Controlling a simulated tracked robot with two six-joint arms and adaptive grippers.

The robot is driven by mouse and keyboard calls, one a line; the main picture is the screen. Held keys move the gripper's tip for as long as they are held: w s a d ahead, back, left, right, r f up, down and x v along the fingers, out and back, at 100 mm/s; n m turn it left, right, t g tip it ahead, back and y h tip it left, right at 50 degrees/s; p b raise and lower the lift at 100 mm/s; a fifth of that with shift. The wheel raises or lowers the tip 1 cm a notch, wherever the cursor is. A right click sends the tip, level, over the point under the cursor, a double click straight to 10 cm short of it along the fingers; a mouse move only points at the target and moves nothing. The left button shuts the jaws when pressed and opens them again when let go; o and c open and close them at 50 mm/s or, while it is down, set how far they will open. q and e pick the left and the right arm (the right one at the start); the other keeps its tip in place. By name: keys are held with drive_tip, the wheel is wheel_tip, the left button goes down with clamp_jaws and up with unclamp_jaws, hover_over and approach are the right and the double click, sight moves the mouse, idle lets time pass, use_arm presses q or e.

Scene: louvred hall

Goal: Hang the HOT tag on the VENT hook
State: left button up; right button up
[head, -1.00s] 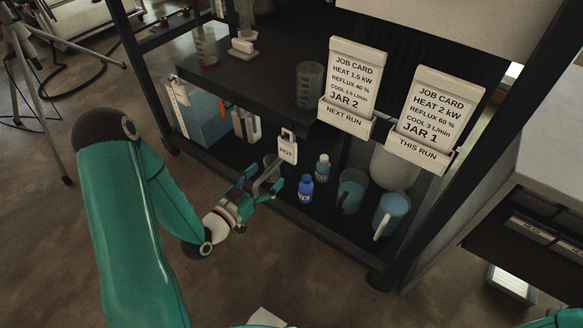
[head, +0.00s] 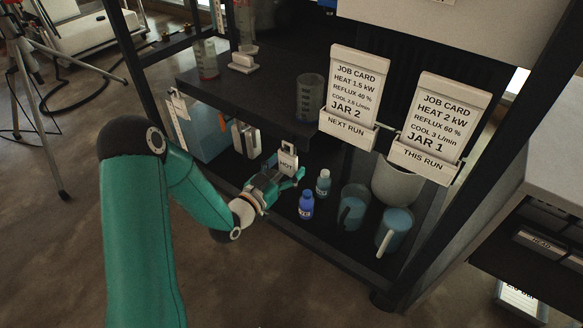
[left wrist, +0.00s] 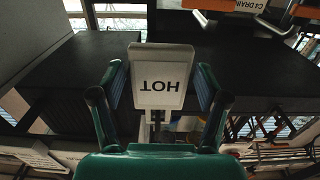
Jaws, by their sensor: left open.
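The white HOT tag (head: 288,164) has a loop at its top and is at the front edge of the dark shelf. What it hangs from is not clear. My left gripper (head: 281,181) is open at the tag's lower part. In the left wrist view the tag (left wrist: 160,85) appears upside down between the two open fingers of the left gripper (left wrist: 160,72), with gaps on both sides. I cannot make out a hook marked VENT. My right gripper is not in view.
A blue bottle (head: 306,206), a small teal-grey bottle (head: 323,183) and two blue-filled jugs (head: 352,208) (head: 395,231) stand on the lower shelf. Two job cards (head: 355,92) (head: 435,125) hang at the front. The dark upper shelf (head: 225,85) lies above the tag.

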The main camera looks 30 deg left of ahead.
use_arm(q)
drive_tip(key=shift+w, duration=0.25)
drive_tip(key=shift+b, duration=0.4)
clamp_jaws()
idle(0.5)
